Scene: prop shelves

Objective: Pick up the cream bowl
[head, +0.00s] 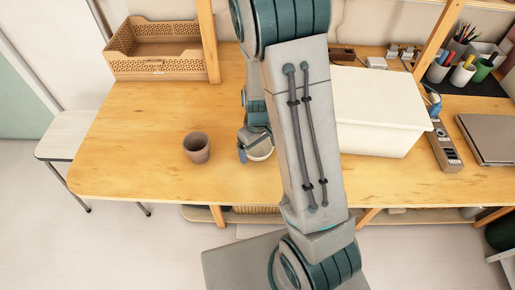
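The cream bowl (262,153) stands on the wooden table, just left of my arm's large grey link. Its upper part is covered by my gripper and the right side is close to the link. My gripper (246,145) is at the bowl, pointing down, with a blue finger showing at the bowl's left edge. The other finger is hidden, so I cannot tell whether it is open or shut on the bowl.
A brown cup (197,148) stands left of the bowl. A cream storage box (375,112) is right of my arm. A woven tan crate (155,66) sits at the back left. A laptop (490,138) lies at the right. The table's left front is clear.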

